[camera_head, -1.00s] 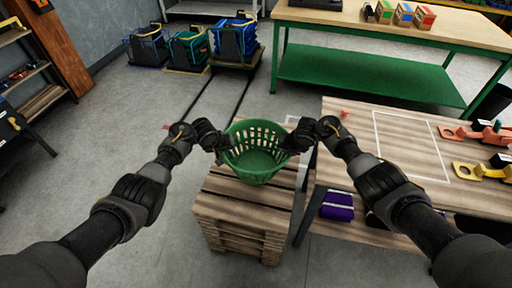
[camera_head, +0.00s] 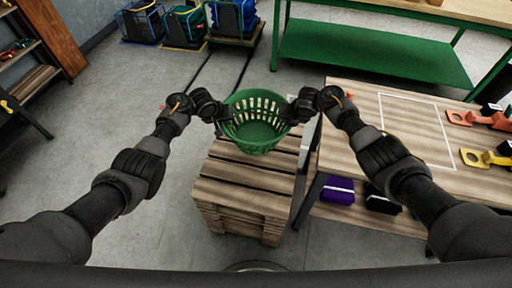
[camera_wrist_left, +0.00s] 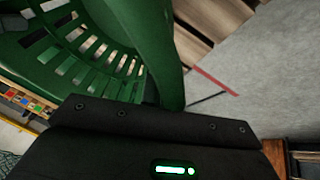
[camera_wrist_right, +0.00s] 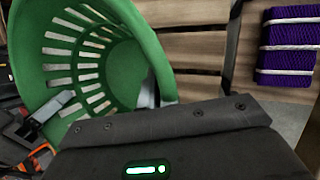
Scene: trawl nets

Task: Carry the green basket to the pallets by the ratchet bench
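The green basket (camera_head: 256,124) is a round slotted tub, upright, between my two hands. My left gripper (camera_head: 222,112) is shut on its left rim, and my right gripper (camera_head: 290,112) is shut on its right rim. The basket shows close up in the left wrist view (camera_wrist_left: 120,35) and the right wrist view (camera_wrist_right: 145,60). The stacked wooden pallets (camera_head: 240,190) stand just below and nearer to me, beside a wooden-topped bench (camera_head: 365,130). The basket overlaps the pallets' far edge in the head view; I cannot tell whether it touches them. Fingertips are partly hidden.
Orange (camera_head: 472,118) and yellow (camera_head: 478,158) tools lie on the bench's right side. A purple bundle (camera_head: 338,190) sits on its lower shelf. A green workbench (camera_head: 370,55) and several crates of netting (camera_head: 232,22) stand at the back. Floor left of the pallets is clear.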

